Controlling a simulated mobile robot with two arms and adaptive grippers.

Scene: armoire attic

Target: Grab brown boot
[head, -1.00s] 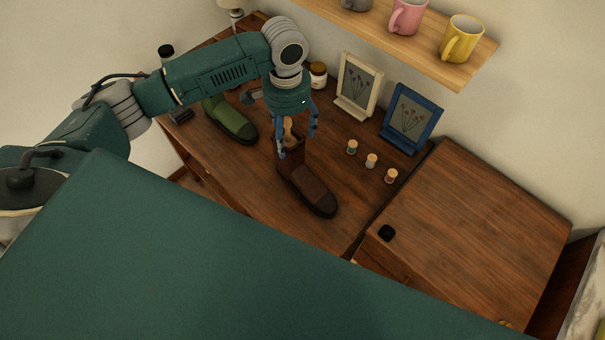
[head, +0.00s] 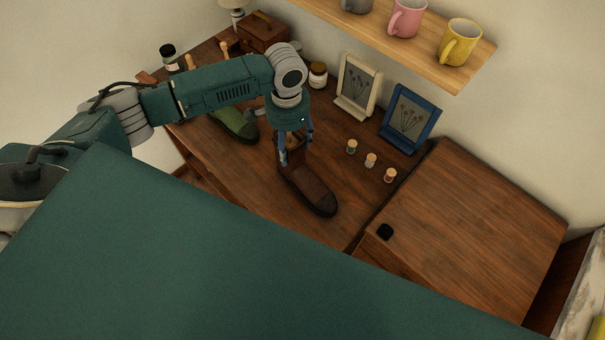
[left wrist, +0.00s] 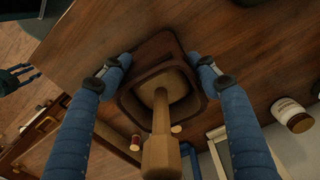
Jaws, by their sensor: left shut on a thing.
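The brown boot (head: 312,186) stands on the wooden desk in the head view, toe toward the lower right. My left gripper (head: 296,148) is above its shaft, with fingers down along the shaft. In the left wrist view my left gripper (left wrist: 158,80) has one finger on each side of the boot's shaft (left wrist: 155,48) and is shut on it. A pale wooden handle (left wrist: 160,140) sticks up out of the boot's opening. The boot's sole appears to be at the desk; I cannot tell if it touches. My right gripper (left wrist: 20,77) shows small at the left edge.
A green boot (head: 236,122) stands left of the brown one, partly behind my arm. Several small spools, a white frame (head: 358,85) and a blue frame (head: 411,118) stand to the right. A shelf with mugs (head: 407,18) hangs above.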

